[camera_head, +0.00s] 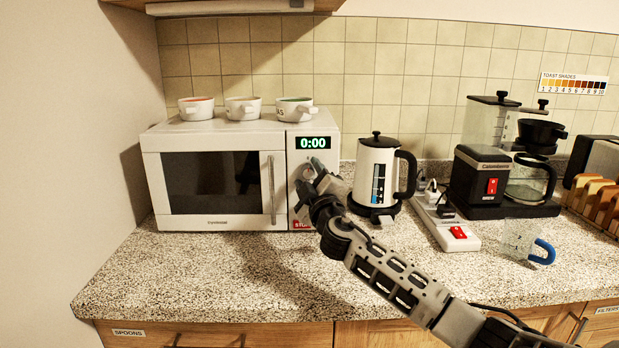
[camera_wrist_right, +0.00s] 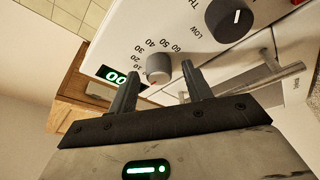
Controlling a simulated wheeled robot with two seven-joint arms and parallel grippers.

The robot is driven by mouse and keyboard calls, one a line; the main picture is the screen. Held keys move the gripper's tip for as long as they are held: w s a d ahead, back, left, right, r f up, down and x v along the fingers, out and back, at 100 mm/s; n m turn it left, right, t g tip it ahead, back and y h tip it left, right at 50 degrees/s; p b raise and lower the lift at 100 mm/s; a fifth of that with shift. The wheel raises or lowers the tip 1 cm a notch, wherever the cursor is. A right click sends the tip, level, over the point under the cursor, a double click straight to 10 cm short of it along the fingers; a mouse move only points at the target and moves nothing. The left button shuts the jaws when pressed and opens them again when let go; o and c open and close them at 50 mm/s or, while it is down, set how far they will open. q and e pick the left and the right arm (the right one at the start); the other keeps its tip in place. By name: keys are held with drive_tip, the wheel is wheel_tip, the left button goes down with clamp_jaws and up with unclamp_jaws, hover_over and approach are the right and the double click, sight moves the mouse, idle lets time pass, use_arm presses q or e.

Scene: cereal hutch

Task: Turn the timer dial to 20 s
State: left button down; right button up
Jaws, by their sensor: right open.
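The white microwave (camera_head: 155,143) stands at the left of the counter, its door shut. Its green display (camera_head: 312,142) reads 0:00. In the right wrist view the grey timer dial (camera_wrist_right: 158,68) shows, with numbers from 10 to 60 printed around it. My right gripper (camera_head: 314,172) is at the control panel and hides the dials in the head view. In the wrist view the right gripper (camera_wrist_right: 160,72) is open, with the dial between its fingertips and a gap visible at the sides. The dial's pointer is hard to read. My left gripper is not in view.
A second, larger knob (camera_wrist_right: 229,18) marked LOW sits near the timer dial. Several bowls (camera_head: 242,108) stand on the microwave. A kettle (camera_head: 376,165) stands close right of my right gripper, then a power strip (camera_head: 447,226) and coffee maker (camera_head: 478,175). The front left counter is clear.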

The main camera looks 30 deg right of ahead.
drive_tip(key=c, duration=1)
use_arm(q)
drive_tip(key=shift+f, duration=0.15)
use_arm(e)
drive_tip(key=shift+f, duration=0.1)
